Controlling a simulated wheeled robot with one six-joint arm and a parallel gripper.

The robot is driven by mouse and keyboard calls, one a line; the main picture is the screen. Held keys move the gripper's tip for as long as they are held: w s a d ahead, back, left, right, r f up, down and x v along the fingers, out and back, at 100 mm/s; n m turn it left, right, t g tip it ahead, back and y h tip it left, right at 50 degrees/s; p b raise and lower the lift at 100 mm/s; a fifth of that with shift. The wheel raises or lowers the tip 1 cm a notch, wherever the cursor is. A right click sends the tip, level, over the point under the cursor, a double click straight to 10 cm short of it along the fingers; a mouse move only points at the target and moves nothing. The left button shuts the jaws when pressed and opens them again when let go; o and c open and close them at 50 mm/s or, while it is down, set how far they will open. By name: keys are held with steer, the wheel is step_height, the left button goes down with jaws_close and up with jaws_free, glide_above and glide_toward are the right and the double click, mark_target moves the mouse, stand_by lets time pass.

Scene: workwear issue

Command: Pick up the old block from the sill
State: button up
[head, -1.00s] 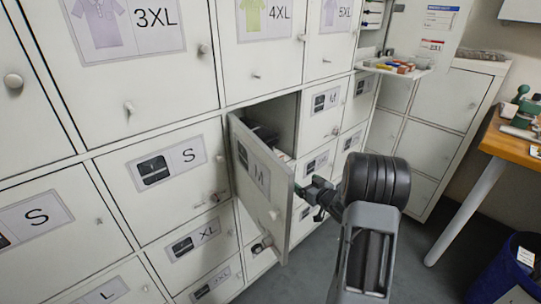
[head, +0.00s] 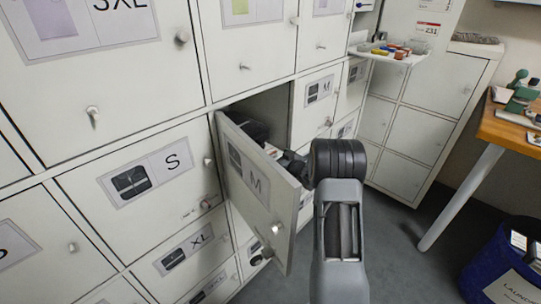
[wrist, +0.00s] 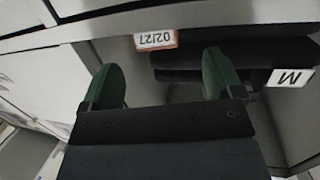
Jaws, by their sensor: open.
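A small white block with an orange edge, marked 02/27 (wrist: 156,40), shows in the wrist view at the front of an open compartment. I take it for the old block; the sill under it is hard to make out. My gripper (wrist: 163,80) has two green fingers, spread wide with nothing between them. The block lies just beyond the fingertips, between their lines and apart from them. In the head view my gripper is at the compartment's mouth, partly hidden by the open door (head: 262,205) and my arm; the block cannot be made out there.
Dark folded garments (wrist: 200,58) with a white M tag (wrist: 290,77) fill the compartment beside the block. The open door stands close to my arm's left. A small shelf with coloured blocks (head: 395,53) is at the upper right. A wooden table (head: 510,132) and blue bin (head: 500,262) stand right.

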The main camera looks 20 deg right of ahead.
mark_target(273, 154)
steer(key=shift+f+x, duration=0.2)
steer(key=shift+x, duration=2.5)
steer(key=shift+d, duration=0.15)
steer(key=c, duration=1.1)
